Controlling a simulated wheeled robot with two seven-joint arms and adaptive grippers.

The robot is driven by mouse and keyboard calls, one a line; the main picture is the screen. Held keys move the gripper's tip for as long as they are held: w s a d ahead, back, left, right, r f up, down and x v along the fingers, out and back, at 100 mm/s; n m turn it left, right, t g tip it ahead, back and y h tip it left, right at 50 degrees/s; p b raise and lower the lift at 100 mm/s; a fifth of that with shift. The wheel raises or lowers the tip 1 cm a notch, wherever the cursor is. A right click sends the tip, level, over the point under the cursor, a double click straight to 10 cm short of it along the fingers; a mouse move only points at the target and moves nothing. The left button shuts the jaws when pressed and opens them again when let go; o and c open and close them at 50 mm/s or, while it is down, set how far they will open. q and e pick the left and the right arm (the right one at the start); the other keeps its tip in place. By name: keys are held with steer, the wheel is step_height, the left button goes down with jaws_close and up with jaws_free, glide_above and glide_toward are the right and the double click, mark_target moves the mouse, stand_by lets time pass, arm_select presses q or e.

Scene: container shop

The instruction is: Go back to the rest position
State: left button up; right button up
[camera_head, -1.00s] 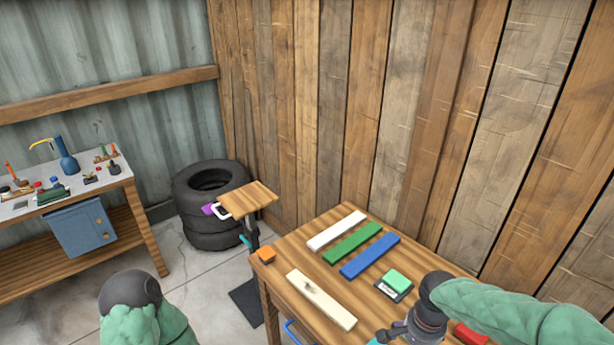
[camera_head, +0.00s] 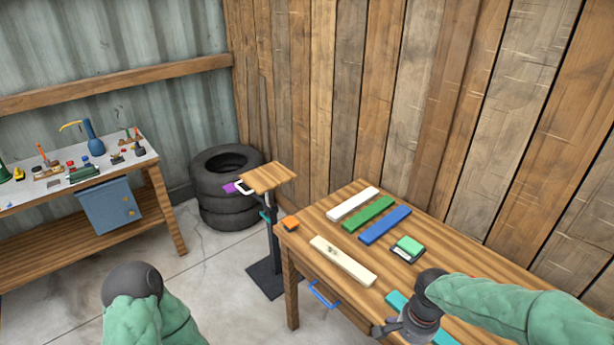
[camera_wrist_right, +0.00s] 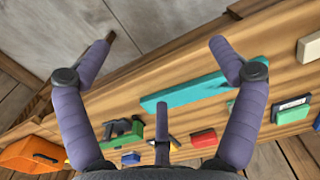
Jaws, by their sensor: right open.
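My right gripper (camera_head: 405,328) hangs over the front part of the wooden table (camera_head: 328,220) in the head view, partly cut off by the bottom edge. In the right wrist view its fingers (camera_wrist_right: 163,43) are spread wide with nothing between them. A teal bar (camera_wrist_right: 185,93) lies on the wood beyond the fingers, apart from them. It also shows partly behind my right gripper in the head view (camera_head: 396,301). My left arm enters at the lower left, but its gripper is out of sight.
White (camera_head: 353,203), green (camera_head: 369,214) and blue (camera_head: 385,225) strips, a cream board (camera_head: 342,260) and an orange block (camera_head: 290,223) lie on the table. A small stand (camera_head: 267,178), stacked tyres (camera_head: 228,205) and a cluttered workbench (camera_head: 160,200) stand left. Open floor lies between.

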steer(key=s+a+f+n+y, duration=0.1)
steer(key=s+a+f+n, duration=0.1)
steer(key=f, duration=0.6)
steer(key=s+a+f+n+y, duration=0.1)
steer(key=s+a+f+n, duration=0.1)
steer(key=s+a+f, duration=0.3)
steer(key=s+a+f+n+y, duration=0.1)
steer(key=s+a+f+n, duration=0.1)
steer(key=a+f, duration=0.5)
step_height(320, 180, down, 5)
steer(key=shift+s+f+n+y, duration=0.2)
steer(key=shift+s+n+y, duration=0.15)
steer(key=shift+s, duration=0.55)
